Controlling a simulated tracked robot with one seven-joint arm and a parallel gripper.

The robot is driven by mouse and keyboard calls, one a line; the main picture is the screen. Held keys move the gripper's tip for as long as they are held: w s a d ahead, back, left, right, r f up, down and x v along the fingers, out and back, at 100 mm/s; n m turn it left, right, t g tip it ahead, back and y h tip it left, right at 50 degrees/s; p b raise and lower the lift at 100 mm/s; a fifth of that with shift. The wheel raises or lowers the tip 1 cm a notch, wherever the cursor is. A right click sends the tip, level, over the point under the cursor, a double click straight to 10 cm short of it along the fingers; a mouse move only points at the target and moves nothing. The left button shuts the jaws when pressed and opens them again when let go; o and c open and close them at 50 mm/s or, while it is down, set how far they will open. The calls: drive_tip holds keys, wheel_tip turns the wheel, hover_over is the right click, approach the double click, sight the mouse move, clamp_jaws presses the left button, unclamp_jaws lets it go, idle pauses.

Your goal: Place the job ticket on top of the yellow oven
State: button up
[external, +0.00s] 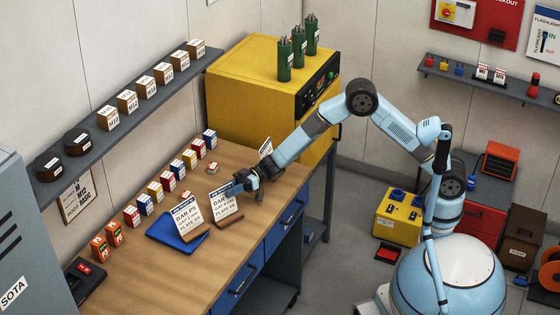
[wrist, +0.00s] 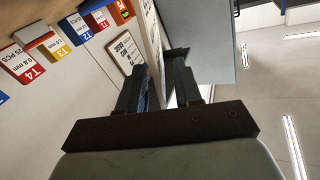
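Several white cards with blue headers stand on the workbench (external: 150,250). One ticket (external: 187,222) leans on a brown stand by a blue tray, and another ticket (external: 222,204) stands just right of it on its own brown base. A third card (external: 266,148) is partly hidden behind my arm. My gripper (external: 246,186) is low over the bench at the upper right edge of the second ticket. In the wrist view the fingers (wrist: 158,82) are apart, with a thin pale card seen edge-on (wrist: 154,42) between them; contact cannot be told. The yellow oven (external: 245,75) stands at the back.
Several green cylinders (external: 298,50) stand on the oven's right rear; its left top is clear. A row of small boxes (external: 163,183) lines the bench's wall side. A shelf (external: 125,120) with boxes runs along the left wall.

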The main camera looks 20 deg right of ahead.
drive_tip(key=shift+x, duration=1.25)
drive_tip(key=shift+c, duration=0.2)
clamp_jaws()
